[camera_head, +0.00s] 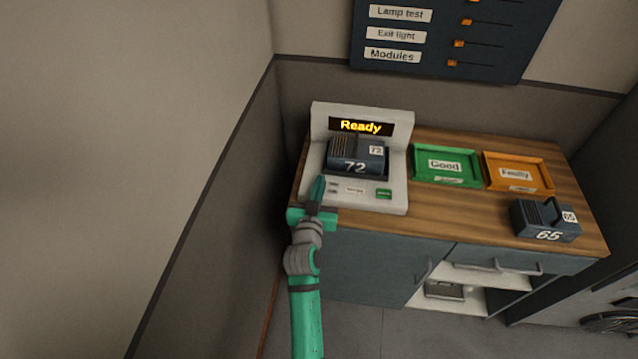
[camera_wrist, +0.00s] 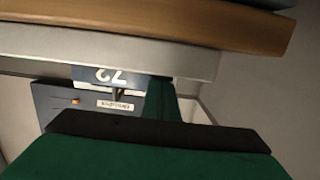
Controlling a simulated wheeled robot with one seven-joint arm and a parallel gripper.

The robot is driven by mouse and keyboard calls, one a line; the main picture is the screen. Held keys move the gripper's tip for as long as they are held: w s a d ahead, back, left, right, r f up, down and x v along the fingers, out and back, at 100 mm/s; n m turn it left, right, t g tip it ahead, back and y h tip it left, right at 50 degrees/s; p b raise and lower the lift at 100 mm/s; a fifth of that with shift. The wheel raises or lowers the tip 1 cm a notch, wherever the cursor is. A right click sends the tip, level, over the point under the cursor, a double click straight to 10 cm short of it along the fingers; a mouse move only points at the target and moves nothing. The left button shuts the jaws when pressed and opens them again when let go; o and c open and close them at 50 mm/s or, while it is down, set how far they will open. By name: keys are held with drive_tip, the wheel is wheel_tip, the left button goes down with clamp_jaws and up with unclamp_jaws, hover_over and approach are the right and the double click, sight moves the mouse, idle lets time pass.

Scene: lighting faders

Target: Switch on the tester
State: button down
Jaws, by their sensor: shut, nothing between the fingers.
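The tester (camera_head: 396,193) is a pale grey machine at the left end of the wooden counter. Its display (camera_head: 361,127) reads "Ready" in yellow letters. A dark blue module marked 72 (camera_head: 357,155) sits in its bay. The tester's front panel has a green labelled button (camera_head: 383,194), a white label and small dark marks at the left. My green gripper (camera_head: 318,192) is shut and empty, at the left front corner of the tester, over the small dark marks. I cannot tell whether it touches the panel. In the wrist view the tester's grey edge (camera_wrist: 120,50) crosses the picture, with module 72 (camera_wrist: 110,77) beyond it.
A green tray marked Good (camera_head: 446,181) and an orange tray marked Faulty (camera_head: 520,188) stand right of the tester. Module 65 (camera_head: 545,220) is at the counter's right front. A wall panel (camera_head: 445,68) carries orange sliders. The wall is close on the left.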

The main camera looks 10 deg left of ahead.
drive_tip(key=shift+s+a, duration=0.1)
drive_tip(key=shift+a, duration=0.05)
drive_tip(key=shift+d+r, duration=0.2)
drive_tip(key=shift+r, duration=0.15)
drive_tip(key=r, duration=0.3)
drive_tip(key=shift+w+a+r, duration=0.2)
drive_tip(key=shift+w+r, duration=0.05)
drive_tip(key=shift+r, duration=0.05)
drive_tip(key=s+r, duration=0.3)
drive_tip(key=s, duration=0.6)
drive_tip(key=shift+s+r, duration=0.15)
drive_tip(key=shift+s, duration=0.05)
drive_tip(key=s+d+f+y, duration=0.1)
drive_tip(key=s+d+f, duration=0.1)
drive_tip(key=s+f, duration=0.5)
drive_tip(key=s+d+f, duration=0.2)
drive_tip(key=s+f, duration=0.2)
drive_tip(key=s, duration=0.6)
drive_tip(key=s+d+r, duration=0.1)
drive_tip(key=s+d, duration=0.1)
drive_tip(key=s, duration=0.8)
drive_tip(key=s+d+r+g+h, duration=0.1)
drive_tip(key=s+d, duration=0.2)
drive_tip(key=s, duration=0.7)
drive_tip(key=shift+s+d, duration=0.25)
drive_tip(key=shift+s, duration=0.05)
